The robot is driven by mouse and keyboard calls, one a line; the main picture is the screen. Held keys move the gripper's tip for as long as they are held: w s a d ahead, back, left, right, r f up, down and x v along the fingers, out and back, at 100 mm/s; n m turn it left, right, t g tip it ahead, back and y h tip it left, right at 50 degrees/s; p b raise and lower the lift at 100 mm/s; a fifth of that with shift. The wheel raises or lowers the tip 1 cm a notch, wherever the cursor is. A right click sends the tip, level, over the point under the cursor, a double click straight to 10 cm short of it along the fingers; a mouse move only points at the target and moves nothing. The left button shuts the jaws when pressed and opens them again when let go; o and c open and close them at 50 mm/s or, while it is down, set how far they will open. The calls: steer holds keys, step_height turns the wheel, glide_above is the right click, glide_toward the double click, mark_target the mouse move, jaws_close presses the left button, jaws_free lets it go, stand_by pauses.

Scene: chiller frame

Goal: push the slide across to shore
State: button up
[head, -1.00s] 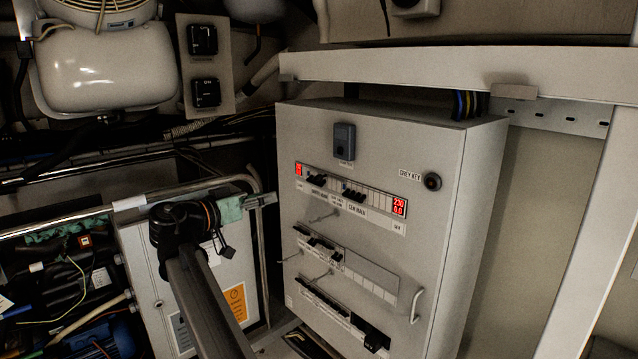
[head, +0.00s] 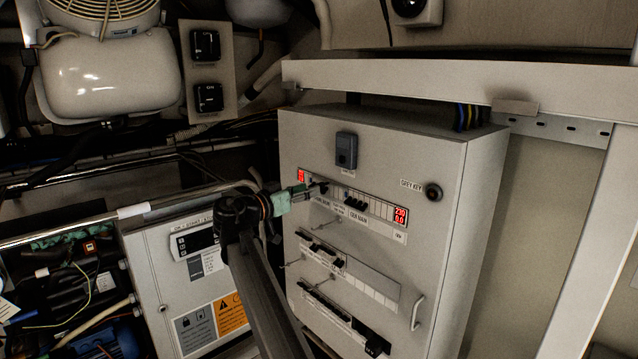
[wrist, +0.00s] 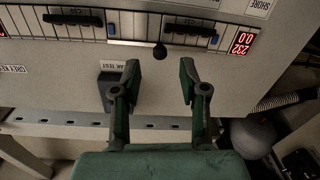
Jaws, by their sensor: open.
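The slide (wrist: 135,43) is a light bar along the edge of the breaker row, with a black ball knob (wrist: 160,51) at its right part in the wrist view. It lies between two black breaker handles (wrist: 73,18) (wrist: 188,28). The SHORE label (wrist: 262,6) is at the upper right of the wrist view. My gripper (wrist: 160,76) is open and empty, with its fingertips to either side of the knob's line and the knob just beyond them. I cannot tell whether they touch it. In the head view my gripper (head: 308,190) is at the cabinet's upper breaker row; the slide is hard to make out there.
The grey cabinet (head: 380,150) carries a black box (head: 346,150), red displays (head: 400,214), a key switch (head: 433,191) and lower breaker rows (head: 320,250) with thin rods sticking out. A handle (head: 417,312) projects at lower right. A white beam (head: 450,82) runs above.

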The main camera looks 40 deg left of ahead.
mark_target(325, 184)
steer(key=shift+w+d+p, duration=0.15)
steer(key=shift+w+p, duration=0.1)
steer(key=shift+w, duration=1.05)
steer(key=shift+w+d+p, duration=0.15)
steer(key=shift+w+p, duration=0.05)
steer(key=shift+w, duration=1.05)
jaws_close()
